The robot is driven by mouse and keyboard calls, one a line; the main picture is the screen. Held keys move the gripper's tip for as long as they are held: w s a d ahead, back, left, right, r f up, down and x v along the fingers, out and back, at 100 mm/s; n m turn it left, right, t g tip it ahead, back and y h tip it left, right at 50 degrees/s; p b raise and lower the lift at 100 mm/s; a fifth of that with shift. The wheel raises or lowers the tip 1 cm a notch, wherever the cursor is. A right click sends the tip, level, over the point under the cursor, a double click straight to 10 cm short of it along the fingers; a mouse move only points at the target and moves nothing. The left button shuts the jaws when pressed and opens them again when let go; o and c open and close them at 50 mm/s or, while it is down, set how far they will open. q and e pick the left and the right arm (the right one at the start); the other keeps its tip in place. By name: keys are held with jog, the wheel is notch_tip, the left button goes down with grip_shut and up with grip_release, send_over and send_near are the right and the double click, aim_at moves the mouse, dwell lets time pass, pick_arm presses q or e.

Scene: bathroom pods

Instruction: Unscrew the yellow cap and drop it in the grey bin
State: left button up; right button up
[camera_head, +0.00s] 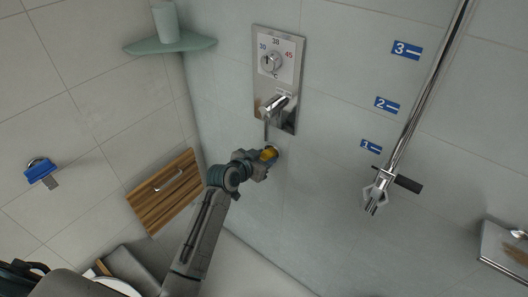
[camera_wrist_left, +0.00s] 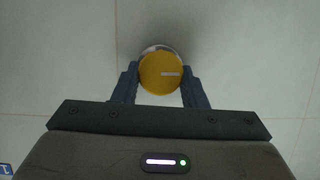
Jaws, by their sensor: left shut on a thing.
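The yellow cap (camera_head: 269,153) is on the tiled wall, below the shower control panel. In the left wrist view the yellow cap (camera_wrist_left: 161,73) is round with a pale bar mark, and a silvery rim shows behind its upper edge. My left gripper (camera_head: 266,156) is at the cap; in the left wrist view its two fingers (camera_wrist_left: 161,82) are closed on the cap's left and right sides. I cannot see a grey bin that I can name with certainty. My right gripper is not in view.
The metal control panel (camera_head: 277,80) with its dial and spout is just above the cap. A wooden panel with a handle (camera_head: 168,190) is left of my arm. A chrome rail (camera_head: 425,95) stands to the right.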

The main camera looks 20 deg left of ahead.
pick_arm(q)
jog(key=shift+a+r+n+h, duration=0.1)
jog(key=shift+n+h, duration=0.4)
jog(key=shift+n, duration=0.2)
jog(key=shift+p, duration=0.3)
jog(key=shift+a+n, duration=0.1)
jog(key=shift+n, duration=0.3)
jog(key=shift+a+n+g+h, duration=0.1)
jog(key=shift+n+g+h, duration=0.2)
jog(key=shift+n+h, duration=0.5)
jog(key=shift+w+a+f+n+h, duration=0.1)
jog(key=shift+f+n+h, duration=0.1)
jog(key=shift+n+h, duration=0.35)
jog(key=shift+r+n+b, duration=0.15)
jog(key=shift+n+b, duration=0.2)
jog(key=shift+n, duration=0.3)
